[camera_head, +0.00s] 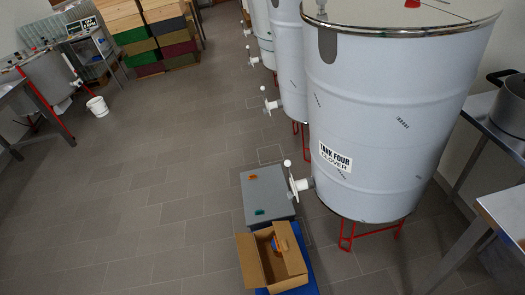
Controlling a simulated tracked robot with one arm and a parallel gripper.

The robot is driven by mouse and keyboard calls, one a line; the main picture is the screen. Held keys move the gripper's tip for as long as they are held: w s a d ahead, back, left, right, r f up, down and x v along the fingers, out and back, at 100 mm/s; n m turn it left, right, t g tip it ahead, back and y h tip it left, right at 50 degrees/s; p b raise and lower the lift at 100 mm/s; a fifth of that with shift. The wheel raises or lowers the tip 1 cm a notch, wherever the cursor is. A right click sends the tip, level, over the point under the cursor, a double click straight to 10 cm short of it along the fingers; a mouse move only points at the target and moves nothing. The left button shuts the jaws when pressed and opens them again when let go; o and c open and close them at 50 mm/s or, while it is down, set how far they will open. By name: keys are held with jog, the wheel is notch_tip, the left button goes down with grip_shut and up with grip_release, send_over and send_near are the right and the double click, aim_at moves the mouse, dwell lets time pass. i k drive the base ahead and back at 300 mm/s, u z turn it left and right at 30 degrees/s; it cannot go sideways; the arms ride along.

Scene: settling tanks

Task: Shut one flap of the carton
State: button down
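The brown cardboard carton (249,262) is at the bottom of the view, right of centre, with its top open. One flap leans outward on its left side and another flap (291,250) stands on its right side. An orange and yellow thing with a little blue shows at the carton's far inner side; I cannot tell what it is. The rest of the carton's inside is in shadow. My gripper is not in view.
The carton rests on a blue base (309,275). A grey box (262,188) with small orange and green pieces on top stands just behind it. A large white tank (385,120) on red legs stands to the right, its white valve (299,184) reaching toward the grey box. Tiled floor (140,220) is clear to the left.

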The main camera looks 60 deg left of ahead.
aim_at(293, 258)
jog(key=u, duration=1.15)
jog(key=i, duration=1)
jog(key=z, duration=0.05)
